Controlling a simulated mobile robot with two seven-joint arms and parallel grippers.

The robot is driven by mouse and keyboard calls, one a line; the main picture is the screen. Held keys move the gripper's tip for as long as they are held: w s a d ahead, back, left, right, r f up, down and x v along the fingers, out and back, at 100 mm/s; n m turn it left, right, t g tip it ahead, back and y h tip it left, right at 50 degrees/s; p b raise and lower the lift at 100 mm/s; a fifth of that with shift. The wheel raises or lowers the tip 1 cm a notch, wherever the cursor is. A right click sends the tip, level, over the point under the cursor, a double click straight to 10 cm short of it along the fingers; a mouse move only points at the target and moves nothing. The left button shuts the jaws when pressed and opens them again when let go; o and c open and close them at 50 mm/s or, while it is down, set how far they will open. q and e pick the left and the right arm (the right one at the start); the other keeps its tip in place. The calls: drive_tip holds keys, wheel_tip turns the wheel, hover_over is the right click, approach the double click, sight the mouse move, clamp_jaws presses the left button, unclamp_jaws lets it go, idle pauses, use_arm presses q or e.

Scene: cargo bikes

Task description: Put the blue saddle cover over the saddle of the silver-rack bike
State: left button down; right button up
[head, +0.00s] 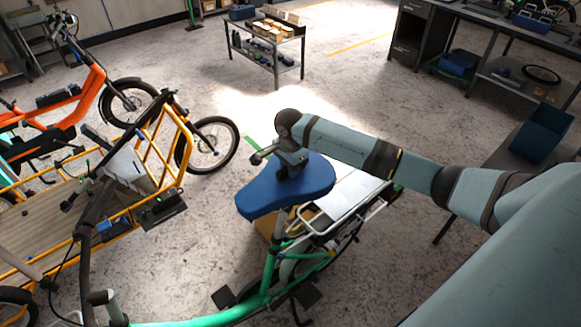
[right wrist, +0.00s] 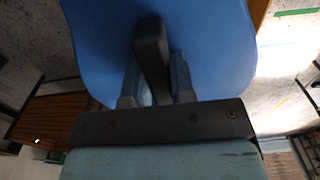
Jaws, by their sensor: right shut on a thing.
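The blue saddle cover (head: 275,198) is in the middle of the head view, directly over the seat post of a green bike (head: 268,272). That bike has a silver rack (head: 352,192) behind the seat. The saddle itself is hidden by the cover; I cannot tell whether the cover rests fully on it. My right gripper (head: 291,166) is shut on the dark grip on top of the cover. In the right wrist view the cover (right wrist: 215,50) fills the upper middle, with the dark grip between the fingers (right wrist: 155,85). My left gripper is not in view.
A yellow-framed cargo bike (head: 172,150) stands left of the green bike, with an orange bike (head: 75,110) behind it. A low cart (head: 268,50) stands at the back. A blue bin (head: 543,132) is on the right-hand table. The floor between bikes and cart is clear.

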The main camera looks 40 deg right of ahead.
drive_tip(key=shift+f, duration=1.75)
drive_tip(key=o, duration=0.9)
